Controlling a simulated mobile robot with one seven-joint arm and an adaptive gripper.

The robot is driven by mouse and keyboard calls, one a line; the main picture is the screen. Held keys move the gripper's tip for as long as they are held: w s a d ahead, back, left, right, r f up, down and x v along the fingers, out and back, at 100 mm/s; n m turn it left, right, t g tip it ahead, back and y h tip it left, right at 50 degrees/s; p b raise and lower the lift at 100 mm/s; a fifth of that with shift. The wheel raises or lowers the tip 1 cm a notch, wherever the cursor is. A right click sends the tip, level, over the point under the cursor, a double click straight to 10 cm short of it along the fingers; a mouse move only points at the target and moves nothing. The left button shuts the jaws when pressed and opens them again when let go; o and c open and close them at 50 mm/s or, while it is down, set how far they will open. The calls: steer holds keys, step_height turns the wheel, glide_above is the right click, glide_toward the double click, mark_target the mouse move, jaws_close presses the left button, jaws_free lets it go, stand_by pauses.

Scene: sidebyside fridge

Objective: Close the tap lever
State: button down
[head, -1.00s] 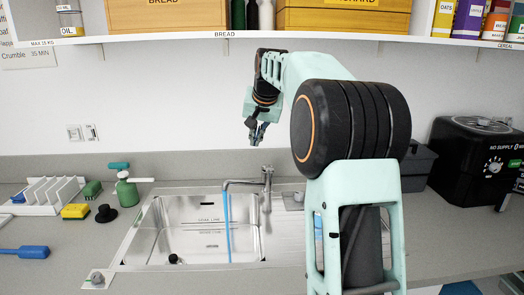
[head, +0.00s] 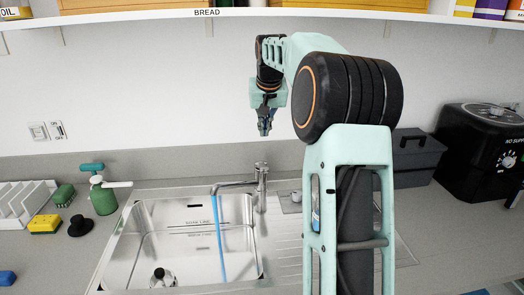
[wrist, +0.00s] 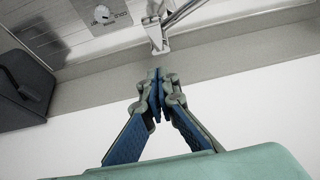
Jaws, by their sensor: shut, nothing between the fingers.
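The chrome tap (head: 261,192) stands at the back edge of the steel sink (head: 130,235). Its spout points left, and a blue stream of water (head: 219,240) runs from the spout into the sink. The small tap lever (head: 262,167) is on top of the tap body. My gripper (head: 264,132) points down, above and slightly behind or over the tap, apart from the lever. In the wrist view my gripper's fingertips (wrist: 157,74) are together and empty, with the tap (wrist: 155,32) just beyond them. The exact depth gap is hard to tell.
A shelf (head: 250,13) runs overhead. A grey box (head: 415,155) and a black appliance (head: 485,145) stand on the right.

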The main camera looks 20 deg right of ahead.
steer(key=p, duration=0.1)
glide_above(263, 166)
steer(key=f, duration=0.9)
steer(key=shift+s+a+f, duration=0.2)
steer(key=shift+s, duration=0.1)
steer(key=shift+s+a+f, duration=0.1)
steer(key=shift+s+f, duration=0.1)
steer(key=shift+f, duration=0.3)
steer(key=shift+s+f, duration=0.2)
steer(key=shift+f, duration=0.25)
steer(key=shift+s+a+f, duration=0.1)
steer(key=shift+s+f, duration=0.1)
steer(key=shift+f, duration=0.5)
